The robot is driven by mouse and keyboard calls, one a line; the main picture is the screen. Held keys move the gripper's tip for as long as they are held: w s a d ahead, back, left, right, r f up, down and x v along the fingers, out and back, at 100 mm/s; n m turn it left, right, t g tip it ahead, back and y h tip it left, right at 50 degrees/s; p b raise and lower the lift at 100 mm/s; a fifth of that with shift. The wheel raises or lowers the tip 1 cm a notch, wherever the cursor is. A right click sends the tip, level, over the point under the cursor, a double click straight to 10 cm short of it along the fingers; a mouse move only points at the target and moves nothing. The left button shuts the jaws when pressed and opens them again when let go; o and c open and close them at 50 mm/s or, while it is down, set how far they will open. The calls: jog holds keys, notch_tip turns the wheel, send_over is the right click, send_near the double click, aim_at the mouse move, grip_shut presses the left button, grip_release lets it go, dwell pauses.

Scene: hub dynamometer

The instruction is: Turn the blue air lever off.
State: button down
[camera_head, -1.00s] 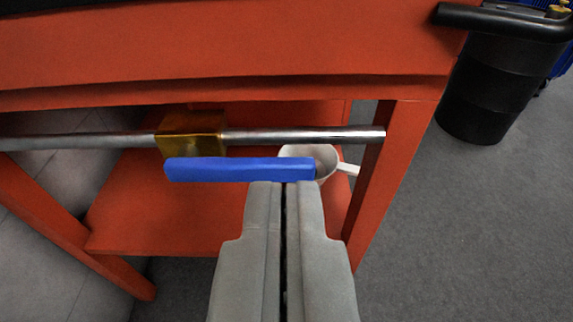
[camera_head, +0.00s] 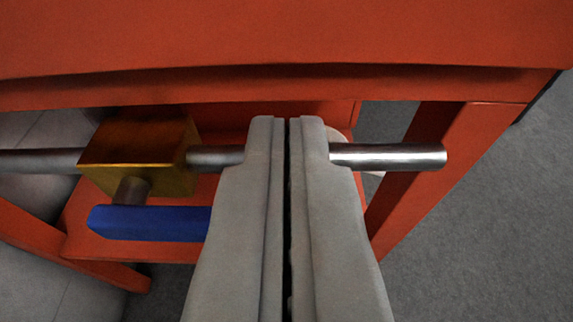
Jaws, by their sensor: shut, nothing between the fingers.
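The blue air lever (camera_head: 150,223) lies level, roughly along the pipe, at the lower left. A short grey stem joins it to a brass valve block (camera_head: 140,155) on the metal pipe (camera_head: 395,157). My gripper (camera_head: 288,122) is shut and empty, just right of the lever. Its fingers cross in front of the pipe in the picture. The lever's right end meets the left finger's edge in the picture and may run behind it. I cannot tell whether they touch.
An orange bench top (camera_head: 290,45) spans the top of the view, with an orange leg (camera_head: 445,170) at right and a lower shelf behind the lever. A white object is mostly hidden behind my gripper. Grey floor (camera_head: 480,240) is clear at right.

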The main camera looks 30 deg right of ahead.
jog(key=shift+a+f, duration=0.15)
jog(key=shift+f, duration=1.6)
jog(key=shift+s+f, duration=0.15)
jog(key=shift+f, duration=0.4)
jog(key=w+a+f+m+t+y, duration=0.1)
jog(key=a+f+m, duration=0.1)
jog(key=f+m, duration=0.3)
jog(key=w+a+f+m+t+y, duration=0.1)
jog(key=w+a+f+m+t, duration=0.1)
jog(key=f+m, duration=0.4)
jog(key=shift+w+a, duration=0.25)
jog(key=shift+a, duration=0.25)
